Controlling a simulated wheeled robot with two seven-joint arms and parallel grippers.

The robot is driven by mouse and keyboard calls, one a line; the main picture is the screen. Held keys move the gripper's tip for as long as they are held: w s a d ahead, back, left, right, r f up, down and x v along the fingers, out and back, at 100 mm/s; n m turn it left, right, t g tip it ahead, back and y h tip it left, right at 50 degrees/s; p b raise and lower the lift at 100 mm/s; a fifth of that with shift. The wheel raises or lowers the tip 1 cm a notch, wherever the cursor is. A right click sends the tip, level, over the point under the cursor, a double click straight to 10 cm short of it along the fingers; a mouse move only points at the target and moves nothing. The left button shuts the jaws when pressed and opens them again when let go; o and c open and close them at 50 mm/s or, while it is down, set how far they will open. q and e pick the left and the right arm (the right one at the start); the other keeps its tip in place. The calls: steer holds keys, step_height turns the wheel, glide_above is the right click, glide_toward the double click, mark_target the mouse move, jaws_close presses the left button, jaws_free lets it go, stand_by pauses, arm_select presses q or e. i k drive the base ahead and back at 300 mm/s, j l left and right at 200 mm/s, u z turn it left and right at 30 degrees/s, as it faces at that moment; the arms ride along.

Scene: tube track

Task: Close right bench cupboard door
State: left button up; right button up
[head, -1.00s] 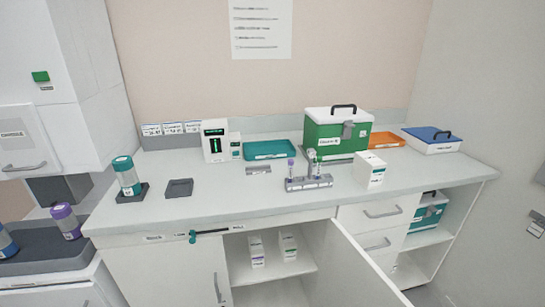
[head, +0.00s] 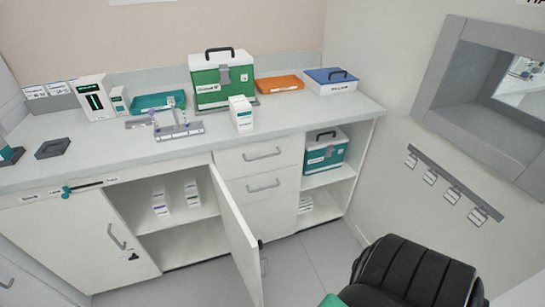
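The right bench cupboard door (head: 236,238) stands open in the head view. It is hinged beside the drawers and swings out toward me, with a dark handle at its free edge. The cupboard interior (head: 172,200) is exposed and holds two small white boxes (head: 160,203) on its shelf. The left cupboard door (head: 75,240) is shut, with a grey handle. Neither of my grippers is in view.
Drawers (head: 262,172) and an open shelf with a green-and-white box (head: 325,150) are right of the door. A black chair (head: 415,272) stands at lower right. Open floor (head: 310,258) lies between door and chair. The bench top (head: 200,138) carries boxes, trays and a tube rack.

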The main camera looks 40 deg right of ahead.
mark_target(243, 246)
steer(key=l+u, duration=0.15)
steer(key=l, duration=1.55)
